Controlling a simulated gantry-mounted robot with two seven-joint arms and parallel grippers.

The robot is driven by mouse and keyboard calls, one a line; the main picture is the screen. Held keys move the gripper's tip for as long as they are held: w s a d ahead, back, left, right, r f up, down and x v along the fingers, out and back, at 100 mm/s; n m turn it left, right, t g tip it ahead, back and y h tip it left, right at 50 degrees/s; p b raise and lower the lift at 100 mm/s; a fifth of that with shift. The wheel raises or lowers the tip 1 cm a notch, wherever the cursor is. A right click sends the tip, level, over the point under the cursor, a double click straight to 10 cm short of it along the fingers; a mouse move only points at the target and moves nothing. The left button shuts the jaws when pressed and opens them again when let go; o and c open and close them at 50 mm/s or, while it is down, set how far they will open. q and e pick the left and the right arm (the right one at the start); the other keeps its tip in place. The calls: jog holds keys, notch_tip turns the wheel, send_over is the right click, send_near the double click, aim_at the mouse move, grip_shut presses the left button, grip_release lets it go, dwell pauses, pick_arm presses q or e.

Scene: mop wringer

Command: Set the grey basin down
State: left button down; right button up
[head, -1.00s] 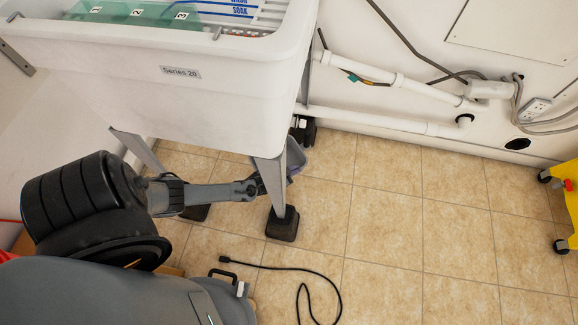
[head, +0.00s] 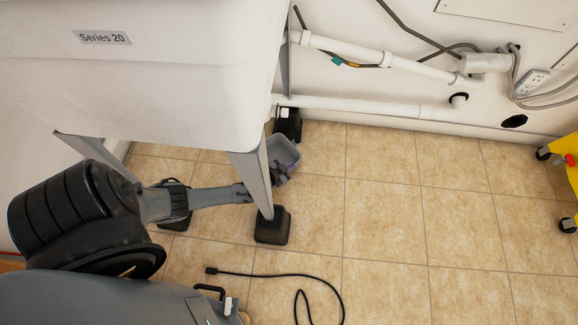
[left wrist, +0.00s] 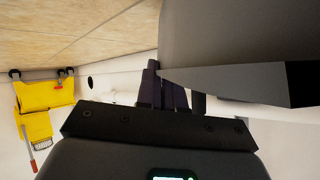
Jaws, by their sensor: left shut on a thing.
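The small grey basin (head: 290,148) shows in the head view under the sink, just behind the sink's front right leg (head: 256,180). My left arm reaches in from the left and passes behind that leg. My left gripper (head: 282,172) is shut on the basin's near side. Whether the basin's bottom touches the floor is hidden. In the left wrist view the dark fingers (left wrist: 163,93) are close together beside a large grey surface; I cannot tell whether this is basin or leg. My right gripper is not in view.
The white sink (head: 150,85) overhangs my left arm. White pipes (head: 370,107) run along the wall behind. A black cable (head: 285,275) lies on the tiled floor in front. A yellow wheeled bucket (head: 570,165) stands far right. Floor between is clear.

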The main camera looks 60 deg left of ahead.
pick_arm(q)
notch_tip(320, 180, down, 2)
jog(key=shift+w+b, duration=0.1)
jog(key=shift+b, duration=0.35)
jog(key=shift+r, duration=0.1)
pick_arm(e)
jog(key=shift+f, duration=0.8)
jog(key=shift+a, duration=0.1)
pick_arm(q)
jog(key=c, duration=1.3)
grip_release()
jog(key=shift+o, duration=0.2)
jog(key=shift+s+r+p, duration=0.25)
jog(key=shift+s+p, duration=0.05)
jog(key=shift+p, duration=0.2)
jog(key=p+v, duration=0.5)
jog(key=v, duration=0.2)
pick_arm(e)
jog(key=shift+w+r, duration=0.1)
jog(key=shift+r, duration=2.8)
